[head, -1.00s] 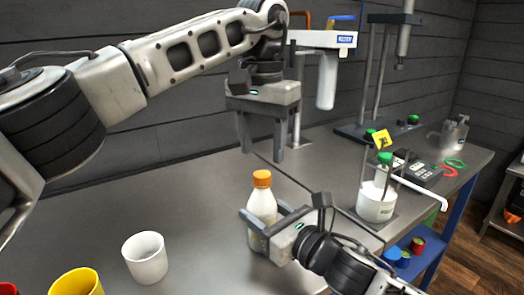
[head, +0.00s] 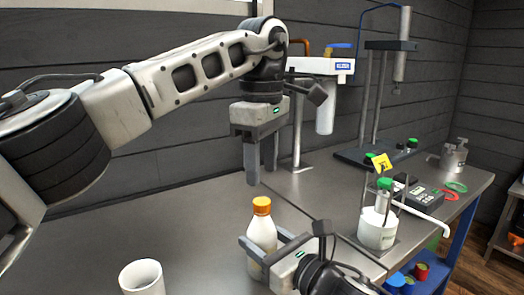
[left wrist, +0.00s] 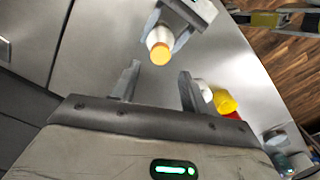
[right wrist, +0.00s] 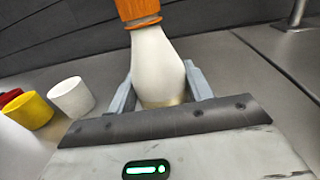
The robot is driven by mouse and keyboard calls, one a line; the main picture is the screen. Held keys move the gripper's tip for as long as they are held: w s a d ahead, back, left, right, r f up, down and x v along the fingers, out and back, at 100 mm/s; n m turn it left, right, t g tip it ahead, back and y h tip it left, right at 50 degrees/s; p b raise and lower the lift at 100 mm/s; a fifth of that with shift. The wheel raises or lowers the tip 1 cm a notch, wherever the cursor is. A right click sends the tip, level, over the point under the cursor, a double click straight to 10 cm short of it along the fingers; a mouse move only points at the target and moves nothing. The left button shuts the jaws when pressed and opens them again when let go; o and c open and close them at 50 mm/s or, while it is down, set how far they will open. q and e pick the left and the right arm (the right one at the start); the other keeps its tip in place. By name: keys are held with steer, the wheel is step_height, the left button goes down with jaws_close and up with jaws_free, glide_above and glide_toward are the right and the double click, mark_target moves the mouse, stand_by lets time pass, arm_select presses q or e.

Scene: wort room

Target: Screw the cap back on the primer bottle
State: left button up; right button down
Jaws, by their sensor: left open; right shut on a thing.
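The white primer bottle (head: 262,236) stands upright with its orange cap (head: 262,206) on top. The cap also shows in the left wrist view (left wrist: 160,54) and, cut off by the top edge, in the right wrist view (right wrist: 138,10). I cannot tell how tightly it sits. My right gripper (head: 267,250) is shut on the bottle's body (right wrist: 158,65), a finger on each side. My left gripper (head: 260,176) points downward, open and empty. In the head view its fingertips are just above the cap, apart from it; the left wrist view shows the cap beyond the fingers.
A white cup (head: 142,278) stands at the front left; a yellow cup (right wrist: 28,111) and a red cup (right wrist: 9,97) show beside it in the right wrist view. A white beaker (head: 376,232) holding a green-capped bottle stands to the right. A stand (head: 298,130) rises behind my left gripper.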

mark_target(262, 201)
arm_select(q)
steer(key=n, duration=0.5)
steer(key=shift+r, duration=0.2)
steer(key=n, duration=0.7)
steer(key=shift+r+n, duration=0.3)
steer(key=shift+n, duration=0.1)
steer(key=n, duration=0.7)
steer(key=shift+r, duration=0.25)
steer(key=n, duration=0.6)
steer(key=shift+r, duration=0.2)
steer(key=shift+f, duration=4.05)
